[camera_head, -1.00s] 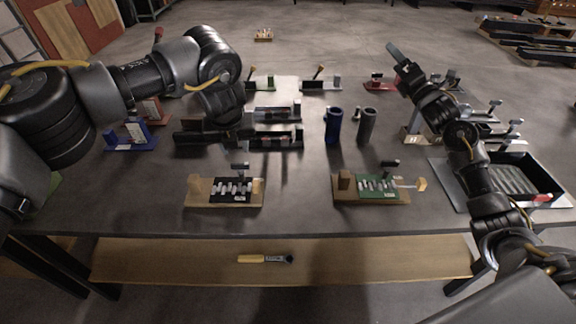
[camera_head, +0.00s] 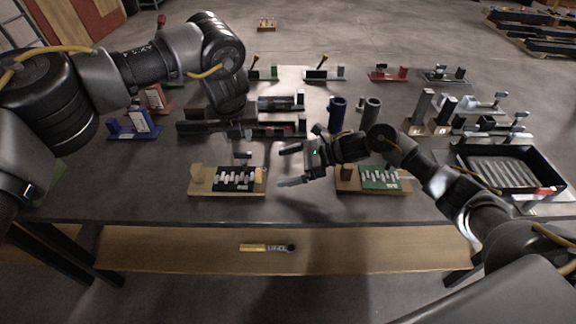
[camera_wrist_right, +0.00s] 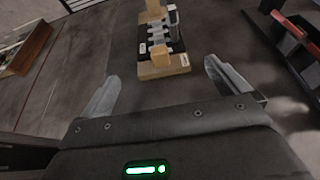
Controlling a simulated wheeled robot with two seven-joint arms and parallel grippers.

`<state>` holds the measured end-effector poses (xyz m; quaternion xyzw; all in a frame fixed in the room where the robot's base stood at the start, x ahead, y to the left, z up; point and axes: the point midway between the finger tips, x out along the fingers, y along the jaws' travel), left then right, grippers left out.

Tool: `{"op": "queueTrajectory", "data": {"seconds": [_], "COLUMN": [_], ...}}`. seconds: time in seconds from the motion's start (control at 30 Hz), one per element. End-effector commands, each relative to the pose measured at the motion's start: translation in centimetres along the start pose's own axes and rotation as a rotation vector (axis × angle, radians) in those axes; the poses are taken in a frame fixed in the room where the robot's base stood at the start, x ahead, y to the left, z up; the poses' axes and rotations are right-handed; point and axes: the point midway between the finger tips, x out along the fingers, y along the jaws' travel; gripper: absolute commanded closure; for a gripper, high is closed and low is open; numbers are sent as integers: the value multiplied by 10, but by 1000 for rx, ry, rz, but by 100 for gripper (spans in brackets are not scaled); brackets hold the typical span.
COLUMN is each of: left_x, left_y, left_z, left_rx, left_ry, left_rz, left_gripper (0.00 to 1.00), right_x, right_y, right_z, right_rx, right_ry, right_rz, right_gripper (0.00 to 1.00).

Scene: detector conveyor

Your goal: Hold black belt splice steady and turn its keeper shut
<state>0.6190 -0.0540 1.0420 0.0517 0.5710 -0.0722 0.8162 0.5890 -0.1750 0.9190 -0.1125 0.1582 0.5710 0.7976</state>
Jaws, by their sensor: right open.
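The black belt splice (camera_head: 234,178), with pale toothed strips across it, lies on a tan wooden base (camera_head: 226,193) near the table's front. It also shows in the right wrist view (camera_wrist_right: 177,46), ahead of the fingers. A small tan block (camera_wrist_right: 161,58) stands at its near end there; I cannot tell whether this is the keeper.
A green splice (camera_head: 379,178) on a brown base sits to the right, partly behind my right arm. A blue cup (camera_head: 337,113) and a grey cup (camera_head: 371,113) stand behind. A black tray (camera_head: 512,170) is at the right. The table's front strip is clear.

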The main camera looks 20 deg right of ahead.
Motion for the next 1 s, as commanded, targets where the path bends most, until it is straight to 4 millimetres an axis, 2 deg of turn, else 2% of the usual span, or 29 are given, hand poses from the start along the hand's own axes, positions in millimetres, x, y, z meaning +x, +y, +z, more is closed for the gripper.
{"op": "queueTrajectory", "data": {"seconds": [0.27, 0.7, 0.83, 1.0], "left_x": [0, 0, 0, 0], "left_y": [0, 0, 0, 0], "left_z": [0, 0, 0, 0], "left_rx": [0, 0, 0, 0], "left_ry": [0, 0, 0, 0], "left_rz": [0, 0, 0, 0], "left_gripper": [64, 64, 64, 64], "right_x": [12, 85, 99, 108], "right_y": [2, 2, 1, 1], "right_z": [-1, 0, 0, -1], "right_rx": [-2, -1, -1, -3], "right_ry": [2, 0, 1, 2], "right_rz": [7, 5, 3, 3], "right_gripper": [0, 0, 0, 0]}}
